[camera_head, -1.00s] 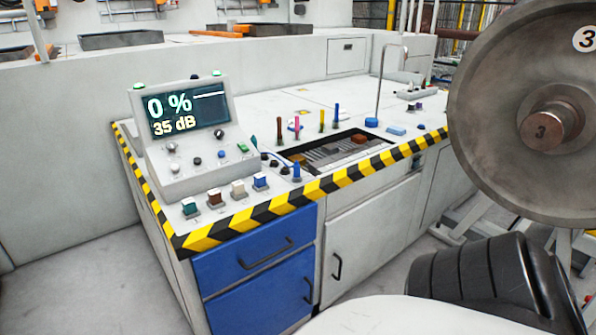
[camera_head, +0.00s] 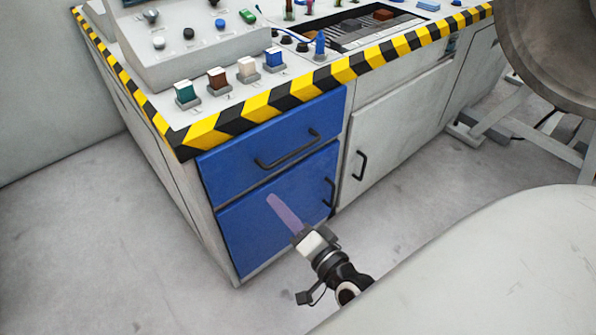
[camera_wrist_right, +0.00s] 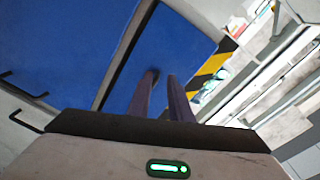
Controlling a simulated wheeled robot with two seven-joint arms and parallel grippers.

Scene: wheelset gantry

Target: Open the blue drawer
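The blue drawer (camera_head: 232,170) is the upper blue front at the near corner of the control desk. It looks shut, and its black bar handle (camera_head: 288,149) is free in the head view. My right gripper (camera_head: 270,198) points up and left in front of the lower blue front (camera_head: 245,238), below the drawer handle and apart from it. In the right wrist view, its two fingers (camera_wrist_right: 162,76) stand a little apart with nothing seen between them. The blue drawer (camera_wrist_right: 185,45) fills the area ahead of them there. My left gripper is out of view.
The lower blue front has a black handle (camera_head: 330,192). A white cabinet door (camera_head: 400,130) with its own handle (camera_head: 360,165) is to the right. A striped edge (camera_head: 260,106) overhangs the drawer. Grey floor (camera_head: 110,240) is free at the left.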

